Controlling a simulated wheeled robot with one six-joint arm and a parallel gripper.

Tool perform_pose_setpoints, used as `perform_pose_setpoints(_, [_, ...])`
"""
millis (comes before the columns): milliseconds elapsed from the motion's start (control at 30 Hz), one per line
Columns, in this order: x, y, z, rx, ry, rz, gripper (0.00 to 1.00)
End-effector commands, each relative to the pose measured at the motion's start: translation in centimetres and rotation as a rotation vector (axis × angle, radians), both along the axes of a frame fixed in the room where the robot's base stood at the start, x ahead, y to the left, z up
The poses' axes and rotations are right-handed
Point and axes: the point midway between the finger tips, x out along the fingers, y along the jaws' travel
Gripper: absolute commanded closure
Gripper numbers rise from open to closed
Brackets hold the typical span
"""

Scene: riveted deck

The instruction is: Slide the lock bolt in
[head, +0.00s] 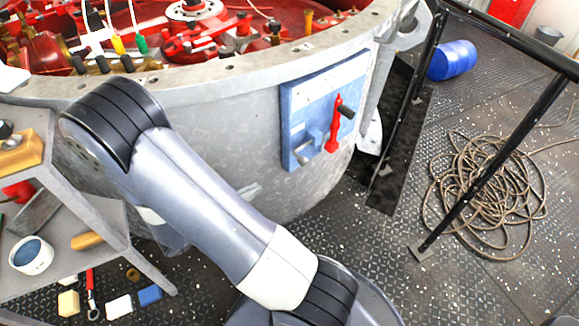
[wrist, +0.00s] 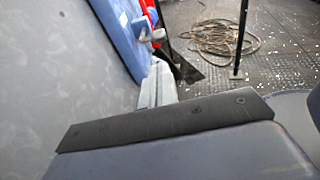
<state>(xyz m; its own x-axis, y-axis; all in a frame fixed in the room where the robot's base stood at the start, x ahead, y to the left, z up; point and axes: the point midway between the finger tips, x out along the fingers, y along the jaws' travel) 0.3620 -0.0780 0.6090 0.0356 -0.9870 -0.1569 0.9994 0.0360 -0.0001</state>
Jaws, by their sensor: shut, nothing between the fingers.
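A blue panel (head: 310,90) is fixed to the outer wall of the grey round housing. A grey metal bolt (head: 303,154) sits low on the panel's left side. A red lever (head: 333,130) with a black grip stands upright to its right. In the wrist view the panel (wrist: 112,25) is seen edge-on, with the grey bolt parts (wrist: 158,35) and part of the red lever (wrist: 150,10) beside it. My gripper (wrist: 157,65) shows there as pale fingers held together, empty, below the bolt in the picture; contact is not visible. The head view does not show my gripper.
The grey housing (head: 225,115) curves close beside my arm. A black railing (head: 490,165) and coiled rope (head: 485,190) are at right, with a blue barrel (head: 453,60) behind. A grey shelf (head: 85,215) with tools stands at left. Small blocks lie on the floor.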

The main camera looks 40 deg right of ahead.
Motion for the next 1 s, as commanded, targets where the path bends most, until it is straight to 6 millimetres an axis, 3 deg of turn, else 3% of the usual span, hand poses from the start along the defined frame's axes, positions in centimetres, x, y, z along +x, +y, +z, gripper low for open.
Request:
perform_pose_setpoints(267, [0.0, -2.0, -0.4, -0.001, 0.0, -0.004, 1.0])
perform_pose_setpoints(800, [0.2, -10.5, -1.8, 0.0, 0.0, -0.006, 1.0])
perform_pose_setpoints(1000, [0.4, -12.7, -2.2, 0.001, -0.001, -0.003, 1.0])
